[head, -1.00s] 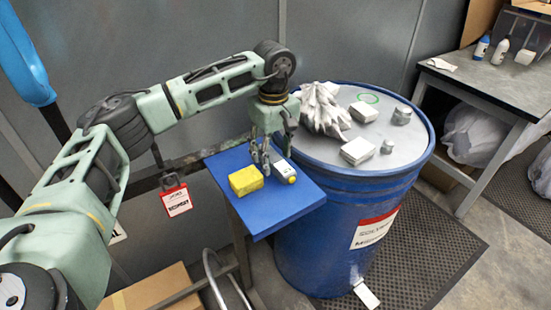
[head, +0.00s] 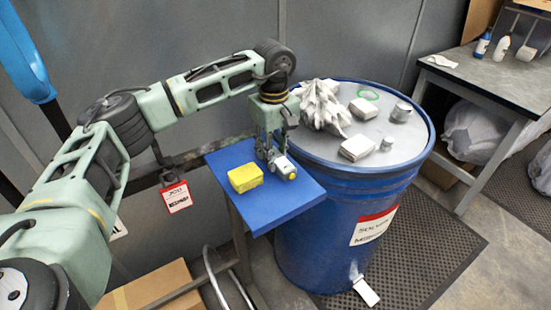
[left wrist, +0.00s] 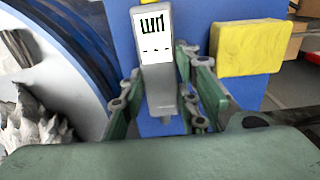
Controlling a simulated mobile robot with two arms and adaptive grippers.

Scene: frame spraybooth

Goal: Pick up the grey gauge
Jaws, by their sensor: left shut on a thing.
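The grey gauge (head: 285,167) has a white display face and a yellow end. My left gripper (head: 272,157) is shut on the gauge from above. My right gripper is not in view.
A yellow block (head: 245,178) lies beside the gauge on the blue shelf (head: 275,208). The blue drum (head: 345,215) stands right of it, with a crumpled grey cloth (head: 322,105), white boxes (head: 358,147) and small grey tins (head: 402,112) on top. A grey bench (head: 495,75) is at the right.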

